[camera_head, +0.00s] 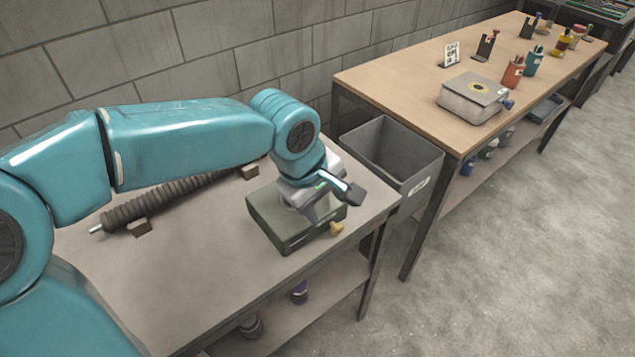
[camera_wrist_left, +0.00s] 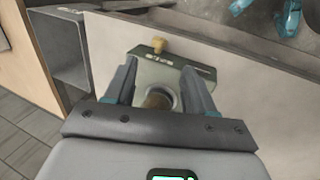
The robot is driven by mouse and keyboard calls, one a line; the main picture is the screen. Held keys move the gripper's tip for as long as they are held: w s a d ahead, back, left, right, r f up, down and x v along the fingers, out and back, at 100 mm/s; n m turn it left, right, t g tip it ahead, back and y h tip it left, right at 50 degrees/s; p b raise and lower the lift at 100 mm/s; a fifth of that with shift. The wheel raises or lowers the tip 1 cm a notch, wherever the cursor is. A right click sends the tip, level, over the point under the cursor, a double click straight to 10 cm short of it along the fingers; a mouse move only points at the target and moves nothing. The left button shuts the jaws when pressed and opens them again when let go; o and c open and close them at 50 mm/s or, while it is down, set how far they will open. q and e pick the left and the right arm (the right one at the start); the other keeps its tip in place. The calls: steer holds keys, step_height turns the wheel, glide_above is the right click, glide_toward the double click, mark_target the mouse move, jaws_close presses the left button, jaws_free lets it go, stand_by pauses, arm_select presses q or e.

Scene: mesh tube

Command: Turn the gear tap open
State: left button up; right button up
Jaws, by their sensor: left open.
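A dark green box (camera_head: 270,222) stands on the near grey table. A small brass-yellow knob (camera_head: 336,229), which looks like the tap, sticks out from its front right side. In the left wrist view the knob (camera_wrist_left: 158,45) shows at the box's (camera_wrist_left: 172,70) far edge, beyond the fingertips. My left gripper (camera_head: 335,203) is over the box, open and apart from the knob. In the wrist view its fingers (camera_wrist_left: 158,88) stand either side of a round, brownish opening (camera_wrist_left: 160,97) on the box top. The gripper hides part of the box in the head view. My right gripper is not in view.
A dark ribbed tube (camera_head: 170,198) lies in holders behind the box on the near table (camera_head: 190,275). A grey bin (camera_head: 392,152) stands between this table and a wooden table (camera_head: 430,75) with a grey box (camera_head: 472,97) and bottles. A block wall runs behind.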

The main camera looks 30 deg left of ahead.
arm_select(q)
steer(key=v, duration=0.5)
steer(key=shift+p, duration=0.3)
